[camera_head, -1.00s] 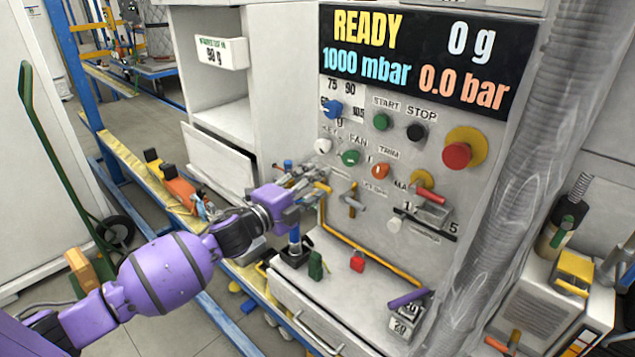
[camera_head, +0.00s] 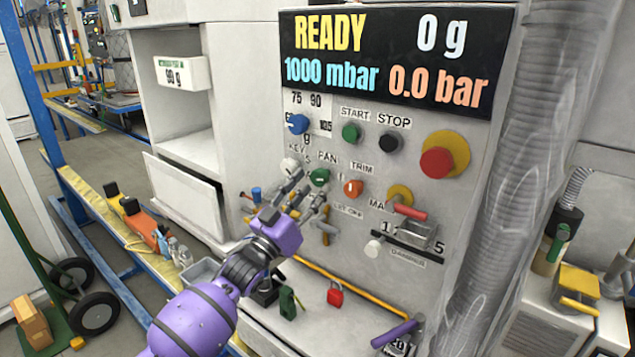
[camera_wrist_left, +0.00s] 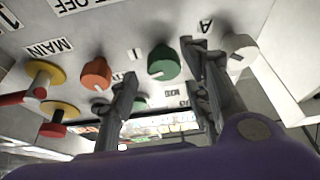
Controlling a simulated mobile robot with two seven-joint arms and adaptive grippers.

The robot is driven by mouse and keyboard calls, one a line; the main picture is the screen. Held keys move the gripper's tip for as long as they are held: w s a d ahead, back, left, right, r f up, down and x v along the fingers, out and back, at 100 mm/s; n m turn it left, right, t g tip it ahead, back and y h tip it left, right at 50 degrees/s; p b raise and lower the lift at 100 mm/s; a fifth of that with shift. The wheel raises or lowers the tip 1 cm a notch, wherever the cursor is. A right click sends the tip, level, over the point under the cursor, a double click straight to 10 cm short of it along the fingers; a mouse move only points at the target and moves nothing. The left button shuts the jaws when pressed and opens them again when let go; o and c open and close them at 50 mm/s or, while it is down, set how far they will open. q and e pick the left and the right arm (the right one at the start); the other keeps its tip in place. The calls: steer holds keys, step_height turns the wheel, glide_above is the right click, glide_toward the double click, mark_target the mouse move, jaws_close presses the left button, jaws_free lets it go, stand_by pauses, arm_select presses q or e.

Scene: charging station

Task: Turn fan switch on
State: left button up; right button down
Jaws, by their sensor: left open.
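The fan switch is a green knob (camera_head: 319,178) under the FAN label on the grey control panel (camera_head: 350,218). It also shows in the left wrist view (camera_wrist_left: 164,62), between the lines of my two fingers, with a pale pointer mark on its face. My left gripper (camera_head: 306,188) is open and empty, with its fingers pointing at the panel just below and around the fan knob. In the left wrist view the gripper (camera_wrist_left: 158,68) has one finger on each side of the knob. I cannot tell whether a fingertip touches it. My right gripper is out of view.
A white key knob (camera_head: 290,166) sits left of the fan knob and an orange trim knob (camera_head: 353,188) to its right. A red-handled main lever (camera_head: 408,211) and red emergency button (camera_head: 437,161) are farther right. A ledge below carries a red padlock (camera_head: 334,296).

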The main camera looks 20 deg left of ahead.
mark_target(318, 181)
arm_select(q)
steer(key=shift+x, duration=1.2)
steer(key=shift+w+d+r, duration=0.1)
steer(key=shift+w+d, duration=0.05)
steer(key=shift+w, duration=0.2)
steer(key=shift+c, duration=0.4)
